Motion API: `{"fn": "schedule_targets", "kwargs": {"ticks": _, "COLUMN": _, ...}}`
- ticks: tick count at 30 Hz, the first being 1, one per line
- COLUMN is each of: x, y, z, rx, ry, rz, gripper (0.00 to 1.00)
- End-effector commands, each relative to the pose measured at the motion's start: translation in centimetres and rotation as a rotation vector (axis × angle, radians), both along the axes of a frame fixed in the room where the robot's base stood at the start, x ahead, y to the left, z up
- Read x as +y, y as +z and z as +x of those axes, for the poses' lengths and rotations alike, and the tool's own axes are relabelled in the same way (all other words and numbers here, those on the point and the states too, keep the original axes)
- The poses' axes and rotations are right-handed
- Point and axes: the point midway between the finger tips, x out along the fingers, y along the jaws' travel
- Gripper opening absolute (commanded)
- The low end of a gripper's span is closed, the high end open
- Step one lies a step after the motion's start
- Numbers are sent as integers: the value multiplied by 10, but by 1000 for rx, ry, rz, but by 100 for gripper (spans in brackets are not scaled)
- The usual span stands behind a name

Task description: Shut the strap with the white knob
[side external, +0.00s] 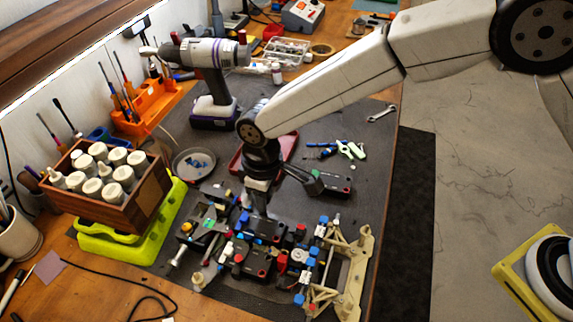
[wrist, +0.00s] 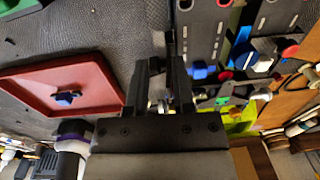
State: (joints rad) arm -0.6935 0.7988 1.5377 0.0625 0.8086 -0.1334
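The RC car chassis (side external: 262,229) lies on the dark mat, with black plates and coloured knobs. My gripper (side external: 257,200) points down at its far edge in the side view. In the wrist view my gripper (wrist: 167,68) has its two dark fingers parted by a narrow gap, with nothing clearly held. The chassis's dark plates (wrist: 208,35) show right of the fingers. Several pale knobs are on the chassis; I cannot tell which belongs to the strap, or the strap's position. The fingers and arm hide part of the chassis.
A red tray (wrist: 25,85) holding a small dark piece with a blue knob lies beside my gripper. A wooden box of white bottles (side external: 150,196) stands on a lime green stand (side external: 150,238) at left. A cordless drill (side external: 208,65) stands behind. The mat's right side is mostly clear.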

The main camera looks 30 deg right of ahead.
Motion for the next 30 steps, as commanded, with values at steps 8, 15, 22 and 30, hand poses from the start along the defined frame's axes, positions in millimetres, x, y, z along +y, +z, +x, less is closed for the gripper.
{"fn": "schedule_targets", "kwargs": {"ticks": 8, "x": -1, "y": 0, "z": 1, "rx": -1, "ry": 0, "rz": -1, "gripper": 0}}
{"fn": "schedule_targets", "kwargs": {"ticks": 15, "x": -1, "y": 0, "z": 1, "rx": -4, "ry": -1, "rz": -4, "gripper": 0}}
{"fn": "schedule_targets", "kwargs": {"ticks": 22, "x": -1, "y": 1, "z": 0, "rx": -11, "ry": -1, "rz": -11, "gripper": 0}}
{"fn": "schedule_targets", "kwargs": {"ticks": 30, "x": 1, "y": 1, "z": -1, "rx": -47, "ry": 1, "rz": -49, "gripper": 0}}
